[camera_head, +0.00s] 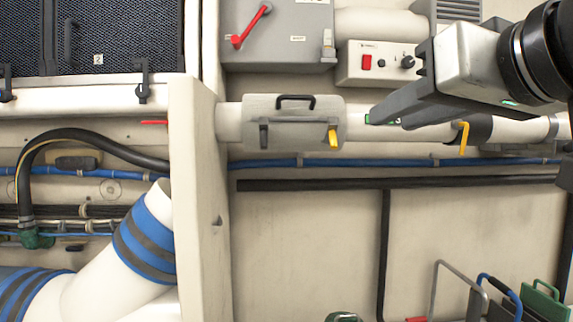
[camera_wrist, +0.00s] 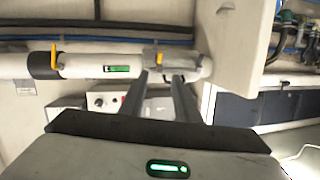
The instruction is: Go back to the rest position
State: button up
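My gripper (camera_head: 384,116) reaches in from the upper right of the head view. Its dark fingers point left, in front of the pale horizontal pipe. In the wrist view my gripper (camera_wrist: 160,77) shows two dark fingers with a clear gap between them and nothing held. The fingers overlap the pipe housing with the yellow latch (camera_wrist: 158,58) in that picture; I cannot tell whether they touch anything. A green light shows on the gripper body.
The housing (camera_head: 270,108) on the pipe has a black handle and a yellow latch (camera_head: 333,138). A control box (camera_head: 352,72) with a red switch is above the pipe. A grey box (camera_head: 280,50) has a red lever. A vertical partition (camera_head: 200,210) stands left. Hoses are beyond it.

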jog(key=s+a+f+g+h+p, duration=0.1)
jog(key=s+f+g, duration=0.15)
jog(key=f, duration=0.95)
jog(key=s+a+f+g+h, duration=0.1)
jog(key=f+g, duration=0.3)
jog(key=f, duration=0.9)
jog(key=s+a+f+g+h+p, duration=0.15)
jog(key=f+g, duration=0.25)
jog(key=f, duration=0.8)
notch_tip(320, 180, up, 24)
jog(key=p, duration=2.3)
jog(key=shift+s+m+t, duration=0.15)
jog(key=shift+m+t, duration=0.2)
jog(key=shift+m, duration=0.05)
